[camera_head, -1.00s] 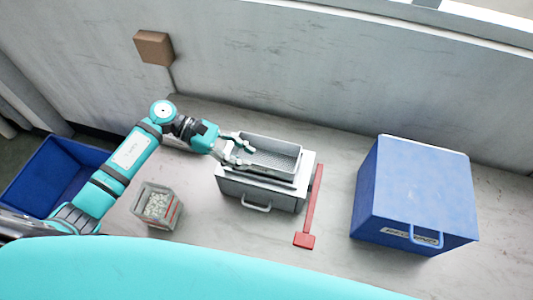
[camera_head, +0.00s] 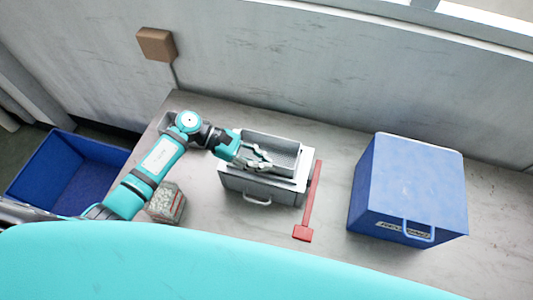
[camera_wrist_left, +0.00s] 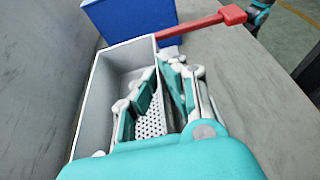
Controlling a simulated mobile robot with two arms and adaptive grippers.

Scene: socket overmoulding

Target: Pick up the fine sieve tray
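The fine sieve tray (camera_head: 286,155) is a grey rectangular tray with a perforated floor. It sits on top of a grey box with a front handle (camera_head: 258,200), near the middle of the table. In the left wrist view, its pale wall (camera_wrist_left: 92,105) and holed floor show around the fingers. In the left wrist view, the fingers (camera_wrist_left: 160,90) overlap the tray's opening. I cannot tell how deep they reach. My right gripper is not in view.
A red T-shaped tool (camera_head: 310,200) lies just right of the grey box. A large blue box (camera_head: 410,185) stands further right. A small container (camera_head: 167,207) is partly behind my left arm. A blue bin (camera_head: 45,180) is at the far left. The table's front right is clear.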

